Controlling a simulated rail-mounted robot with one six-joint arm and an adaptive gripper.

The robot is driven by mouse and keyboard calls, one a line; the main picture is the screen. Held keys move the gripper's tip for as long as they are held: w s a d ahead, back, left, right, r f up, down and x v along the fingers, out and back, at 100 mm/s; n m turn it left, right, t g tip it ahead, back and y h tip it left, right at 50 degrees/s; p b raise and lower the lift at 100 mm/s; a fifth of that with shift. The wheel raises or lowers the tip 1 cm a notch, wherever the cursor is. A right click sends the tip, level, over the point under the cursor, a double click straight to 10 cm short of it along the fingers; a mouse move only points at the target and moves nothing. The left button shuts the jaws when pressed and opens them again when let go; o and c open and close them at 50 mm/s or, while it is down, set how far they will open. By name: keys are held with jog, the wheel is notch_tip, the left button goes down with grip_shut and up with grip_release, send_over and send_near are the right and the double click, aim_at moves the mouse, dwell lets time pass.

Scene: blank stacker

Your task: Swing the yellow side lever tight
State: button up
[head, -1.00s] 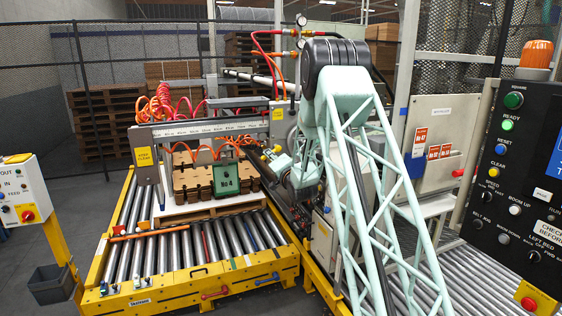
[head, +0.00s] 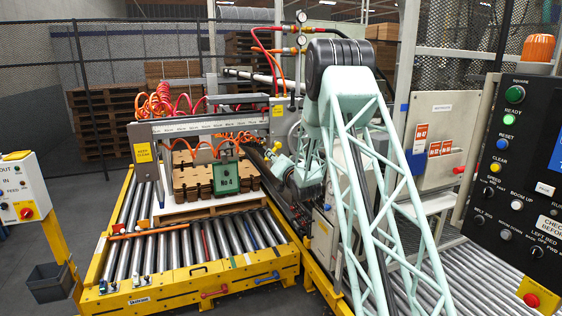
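My mint-green lattice arm (head: 375,200) reaches down on the right side of the stacker frame. My gripper (head: 272,154) is at the right end of the grey gantry beam (head: 205,124), beside the stack; it is small and partly hidden among arm parts and hoses, so its opening is unclear. A small yellow piece (head: 277,146) shows right by the gripper; I cannot tell if it is the yellow side lever or if the gripper touches it. The brown stack (head: 190,182) with a green No 4 plate (head: 226,178) stands on a white board on the roller conveyor.
The yellow conveyor frame (head: 190,284) has red and blue handles at the front. An orange bar (head: 148,231) lies across the rollers. A control panel (head: 520,190) stands close on the right, and a white button box (head: 22,190) at the left. Hoses hang over the gantry.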

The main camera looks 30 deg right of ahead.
jog(key=shift+s+d+f+n+b, duration=0.1)
jog(key=shift+d+f+n+b, duration=0.2)
jog(key=shift+n+b, duration=0.75)
jog(key=shift+w+d+f+n+b, duration=0.15)
jog(key=shift+d+n+b, duration=0.35)
jog(key=shift+b, duration=0.9)
jog(key=shift+s+d+f+n+b, duration=0.15)
jog(key=shift+d+f+n+b, duration=0.1)
jog(key=shift+n+b, duration=0.85)
jog(key=shift+s+d+n+b, duration=0.1)
jog(key=shift+d+n+b, duration=0.3)
jog(key=shift+n+b, duration=0.6)
jog(key=shift+d+n+b, duration=0.35)
jog(key=shift+n+b, duration=0.2)
jog(key=shift+b, duration=0.7)
jog(key=shift+s+r, duration=0.15)
jog(key=s+a, duration=0.1)
jog(key=s, duration=0.7)
jog(key=shift+s, duration=0.3)
jog(key=shift+a+r, duration=0.1)
